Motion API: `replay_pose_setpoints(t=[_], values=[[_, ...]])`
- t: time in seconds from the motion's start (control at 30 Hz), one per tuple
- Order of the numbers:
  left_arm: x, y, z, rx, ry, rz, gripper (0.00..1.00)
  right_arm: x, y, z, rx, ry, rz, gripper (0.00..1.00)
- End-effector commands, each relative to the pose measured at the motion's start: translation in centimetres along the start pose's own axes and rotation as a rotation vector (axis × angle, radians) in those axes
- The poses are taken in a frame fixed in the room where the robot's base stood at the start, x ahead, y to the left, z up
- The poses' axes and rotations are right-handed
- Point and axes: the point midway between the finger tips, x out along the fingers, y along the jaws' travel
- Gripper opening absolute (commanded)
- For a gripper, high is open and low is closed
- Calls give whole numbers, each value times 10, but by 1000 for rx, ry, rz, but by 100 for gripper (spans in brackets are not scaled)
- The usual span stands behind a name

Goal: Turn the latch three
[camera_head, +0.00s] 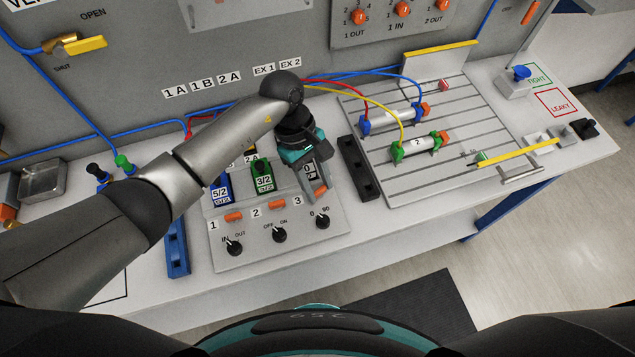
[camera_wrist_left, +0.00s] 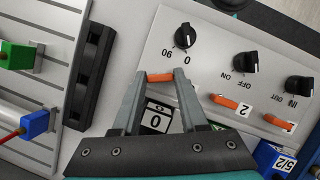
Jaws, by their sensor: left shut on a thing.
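Latch three, a small orange bar (camera_wrist_left: 160,77), lies between the fingertips of my left gripper (camera_wrist_left: 163,75) in the left wrist view. The fingers are shut on it, and it lies nearly straight across the picture between them. In the head view my left gripper (camera_head: 319,190) reaches down at the right end of the control panel (camera_head: 235,255), by the label 3, and mostly hides the latch. Behind the fingers a block marked 0 (camera_wrist_left: 157,117) shows in the wrist view. My right gripper is not in view.
Orange latches one (camera_head: 233,217) and two (camera_head: 277,206) are left of my gripper. Black knobs (camera_head: 234,247), (camera_head: 279,235) and (camera_head: 322,221) line the front. A dark slotted rail (camera_head: 357,168) and the slotted plate with cylinders (camera_head: 470,120) stand to the right.

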Motion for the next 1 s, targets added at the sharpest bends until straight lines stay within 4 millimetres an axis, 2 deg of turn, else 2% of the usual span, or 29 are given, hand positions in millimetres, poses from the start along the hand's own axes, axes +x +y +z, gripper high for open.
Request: replay_pose_setpoints(t=[0.03,0.2,0.6,0.63,0.73,1.0], values=[[-2,3,-5,-12,14,20,0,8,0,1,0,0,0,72],[-2,2,-4,-65,8,39,0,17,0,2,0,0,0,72],[-2,1,0,-88,-2,42,0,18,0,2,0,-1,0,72],[-2,1,0,-88,-2,42,44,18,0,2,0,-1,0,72],[-2,0,0,-88,-2,41,55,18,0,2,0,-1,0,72],[-1,0,0,-88,-3,38,55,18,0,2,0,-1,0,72]])
